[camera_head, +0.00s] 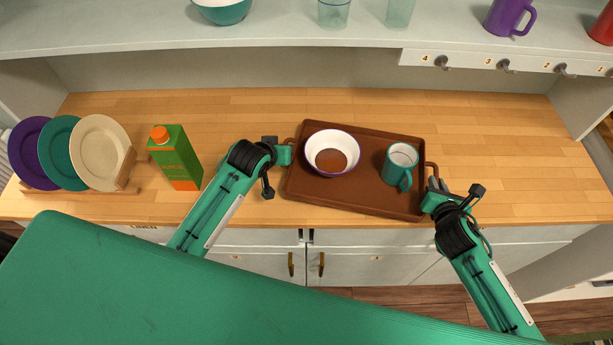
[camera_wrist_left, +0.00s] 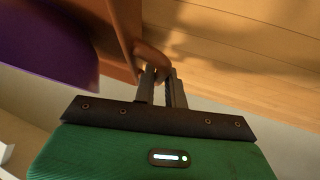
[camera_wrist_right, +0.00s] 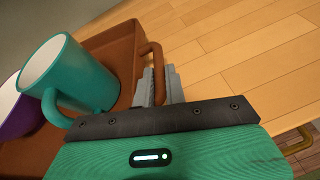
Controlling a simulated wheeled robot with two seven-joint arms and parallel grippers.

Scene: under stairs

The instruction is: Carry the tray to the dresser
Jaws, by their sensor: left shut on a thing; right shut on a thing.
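The brown tray (camera_head: 345,196) is over the wooden top of the dresser (camera_head: 500,150), near its front edge; I cannot tell whether it touches the wood. A white bowl with a purple rim (camera_head: 332,153), with something brown inside, stands on its left half. A teal mug (camera_head: 401,166) stands upright on its right half. My left gripper (camera_head: 287,153) is shut on the left handle, which shows in the left wrist view (camera_wrist_left: 150,58). My right gripper (camera_head: 433,190) is shut on the right handle, seen in the right wrist view (camera_wrist_right: 156,62).
A green carton with an orange cap (camera_head: 175,157) stands left of my left arm. A rack with purple, teal and cream plates (camera_head: 95,152) is at the far left. A shelf (camera_head: 270,35) with cups and hooks runs above. The wood right of the tray is clear.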

